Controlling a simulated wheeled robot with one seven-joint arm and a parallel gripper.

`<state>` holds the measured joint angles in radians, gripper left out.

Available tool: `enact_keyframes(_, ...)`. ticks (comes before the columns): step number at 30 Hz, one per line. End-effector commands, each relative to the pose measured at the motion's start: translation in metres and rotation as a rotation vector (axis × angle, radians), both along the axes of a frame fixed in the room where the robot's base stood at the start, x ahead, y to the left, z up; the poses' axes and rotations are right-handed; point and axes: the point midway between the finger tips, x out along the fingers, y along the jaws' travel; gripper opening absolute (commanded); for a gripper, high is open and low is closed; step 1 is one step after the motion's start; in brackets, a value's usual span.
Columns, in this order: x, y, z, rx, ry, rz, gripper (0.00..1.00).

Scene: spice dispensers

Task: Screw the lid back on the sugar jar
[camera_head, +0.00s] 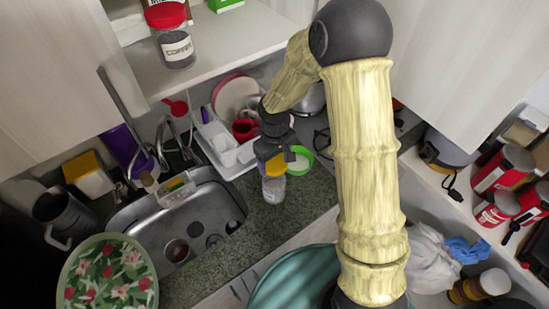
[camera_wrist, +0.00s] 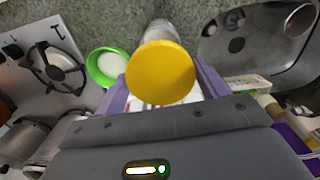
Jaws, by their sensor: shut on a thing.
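My gripper (camera_head: 272,160) points down over the counter. Its purple fingers stand on both sides of a round yellow lid (camera_wrist: 160,72) and are shut on it. The lid also shows as a yellow patch in the head view (camera_head: 283,163). A clear jar (camera_head: 273,189) stands upright on the counter directly below the gripper. In the wrist view, the jar's glass body (camera_wrist: 168,30) shows beyond the lid, in line with it. The lid hides the jar's mouth, so I cannot tell whether the lid is seated or level on the rim.
A green-rimmed round dish (camera_head: 299,160) with white inside lies close to the right of the gripper. The steel sink (camera_head: 215,190) is to the left. A white dish rack (camera_head: 222,150) with dishes is behind. The stove (camera_wrist: 50,65) also lies close by.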

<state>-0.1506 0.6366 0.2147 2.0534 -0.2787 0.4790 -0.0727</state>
Motion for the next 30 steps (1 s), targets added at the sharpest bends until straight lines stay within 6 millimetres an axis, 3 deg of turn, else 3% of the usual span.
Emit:
enact_keyframes(25, 0.000, 0.000, -0.057, -0.001, 0.001, 0.001, 0.51)
enact_keyframes(30, 0.000, 0.001, -0.053, 0.000, 0.000, 0.001, 0.51)
